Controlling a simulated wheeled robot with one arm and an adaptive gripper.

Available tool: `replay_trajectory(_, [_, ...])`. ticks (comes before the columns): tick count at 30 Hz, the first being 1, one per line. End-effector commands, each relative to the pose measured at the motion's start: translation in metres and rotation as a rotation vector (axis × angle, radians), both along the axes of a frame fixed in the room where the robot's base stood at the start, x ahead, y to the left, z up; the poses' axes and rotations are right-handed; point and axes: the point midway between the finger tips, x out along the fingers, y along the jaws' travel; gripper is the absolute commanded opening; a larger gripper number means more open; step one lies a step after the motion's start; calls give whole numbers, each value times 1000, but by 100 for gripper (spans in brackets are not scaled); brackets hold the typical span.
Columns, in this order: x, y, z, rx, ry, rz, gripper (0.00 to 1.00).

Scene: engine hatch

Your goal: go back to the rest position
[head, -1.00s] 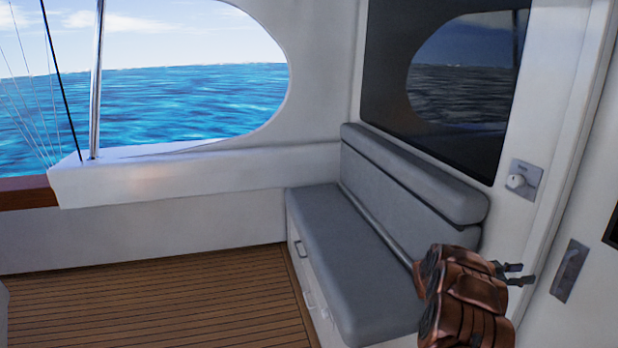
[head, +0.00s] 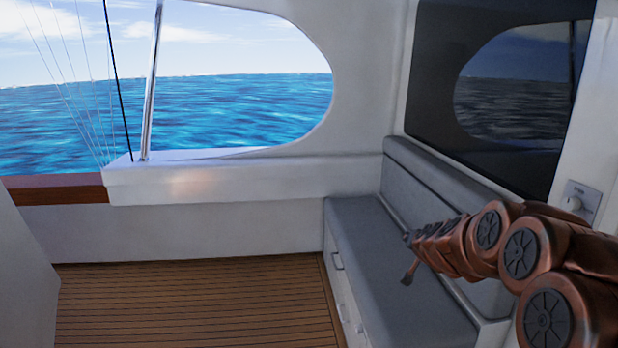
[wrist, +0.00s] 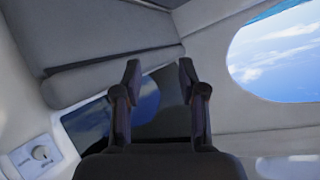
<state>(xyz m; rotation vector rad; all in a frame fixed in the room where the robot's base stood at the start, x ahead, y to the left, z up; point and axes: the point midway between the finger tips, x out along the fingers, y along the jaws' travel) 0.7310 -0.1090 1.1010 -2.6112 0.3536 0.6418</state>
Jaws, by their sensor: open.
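My gripper (wrist: 160,75) shows in the wrist view with its two dark fingers apart and nothing between them. In the head view my copper-coloured arm reaches in from the right edge, and the gripper end (head: 407,262) is small and dark in front of the grey bench seat. I cannot make out its fingers clearly there. No engine hatch is visible in these frames.
A grey cushioned bench (head: 365,245) stands against the right wall under a dark window (head: 480,90). A control knob (head: 573,203) is on the wall at right. The wooden deck (head: 190,300) is clear. A white panel (head: 25,275) stands at the left edge.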

Motion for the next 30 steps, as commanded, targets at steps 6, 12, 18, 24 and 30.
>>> replay_trajectory(6, [-66, 86, 6, 40, 145, 241, 41])
replay_trajectory(12, [-150, 138, -4, 48, 327, 414, 41])
replay_trajectory(18, [-248, 162, -20, 29, 538, 531, 41])
replay_trajectory(24, [-353, 160, -36, -12, 773, 587, 41])
replay_trajectory(30, [-457, 138, -48, -54, 1015, 579, 41])
